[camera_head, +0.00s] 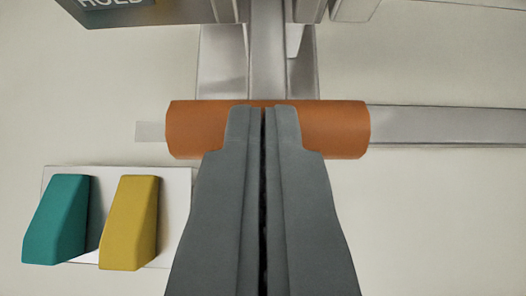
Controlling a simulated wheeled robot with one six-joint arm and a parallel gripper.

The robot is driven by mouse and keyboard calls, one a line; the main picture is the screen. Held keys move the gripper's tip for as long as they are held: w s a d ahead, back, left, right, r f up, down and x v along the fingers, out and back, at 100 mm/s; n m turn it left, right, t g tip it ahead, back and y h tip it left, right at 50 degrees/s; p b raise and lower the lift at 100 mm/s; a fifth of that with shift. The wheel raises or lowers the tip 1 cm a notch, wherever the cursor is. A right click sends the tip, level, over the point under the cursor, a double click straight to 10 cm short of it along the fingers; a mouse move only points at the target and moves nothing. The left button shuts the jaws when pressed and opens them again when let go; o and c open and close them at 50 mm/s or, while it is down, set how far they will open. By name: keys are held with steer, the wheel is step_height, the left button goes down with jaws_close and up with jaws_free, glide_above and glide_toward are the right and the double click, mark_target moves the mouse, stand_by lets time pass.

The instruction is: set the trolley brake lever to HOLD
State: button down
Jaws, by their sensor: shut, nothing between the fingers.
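The brake lever shows an orange cylindrical handle (345,130) lying crosswise in the upper middle of the view. A grey metal bar (267,50) runs up from the handle. My gripper (262,110) is shut, with its two dark grey fingers together and nothing between them. Its fingertips overlap the middle of the handle in the picture; I cannot tell whether they touch it. The fingers hide the handle's lower middle. A dark plate with partly cut-off lettering that looks like HOLD (112,5) is at the top left.
A teal wedge-shaped block (55,220) and a yellow one (128,222) stand on a white plate (180,200) at the lower left. A grey rail (450,125) runs right from behind the handle. The pale surface at the lower right is clear.

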step_height(320, 180, down, 7)
steer(key=shift+s, duration=0.3)
stand_by(0.5)
steer(key=shift+r, duration=0.1)
stand_by(0.4)
